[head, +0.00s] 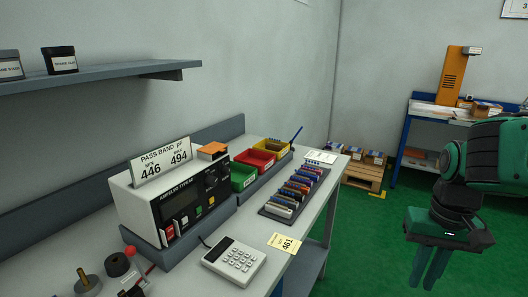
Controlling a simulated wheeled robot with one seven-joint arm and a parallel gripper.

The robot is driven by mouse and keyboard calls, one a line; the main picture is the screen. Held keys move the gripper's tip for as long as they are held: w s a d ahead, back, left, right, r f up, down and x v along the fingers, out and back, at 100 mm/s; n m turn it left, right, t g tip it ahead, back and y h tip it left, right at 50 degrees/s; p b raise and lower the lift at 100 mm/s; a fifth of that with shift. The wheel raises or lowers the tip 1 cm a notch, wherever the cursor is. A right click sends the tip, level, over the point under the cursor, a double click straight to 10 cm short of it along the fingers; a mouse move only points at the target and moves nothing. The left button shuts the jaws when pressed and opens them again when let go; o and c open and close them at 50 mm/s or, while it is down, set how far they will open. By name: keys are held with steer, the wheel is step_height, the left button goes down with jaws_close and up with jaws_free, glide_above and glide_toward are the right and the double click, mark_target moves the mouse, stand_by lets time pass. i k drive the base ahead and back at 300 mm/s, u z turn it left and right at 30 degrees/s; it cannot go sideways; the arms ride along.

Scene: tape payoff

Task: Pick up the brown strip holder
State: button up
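A dark rack (272,211) on the bench holds a row of several thin, upright strip holders in different colours, among them white, blue and red. Some toward the far end look reddish or brown, but they are too small and tightly packed for me to tell which one is the brown strip holder. My gripper (422,285) hangs at the right, fingers pointing down, over the green floor and well to the right of the rack. Its two fingers stand apart with a gap between them, and nothing shows in them.
A white tester (150,205) stands left of the rack, with green (242,176), red (254,161) and yellow (272,149) bins behind. A calculator (234,261) and yellow tag (284,243) lie in front. A blue bench (408,128) stands far right.

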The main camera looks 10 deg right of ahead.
mark_target(272, 146)
steer(key=u, duration=2.5)
steer(key=k, duration=1.25)
steer(key=z, duration=2.1)
steer(key=i, duration=0.95)
steer(key=z, duration=0.05)
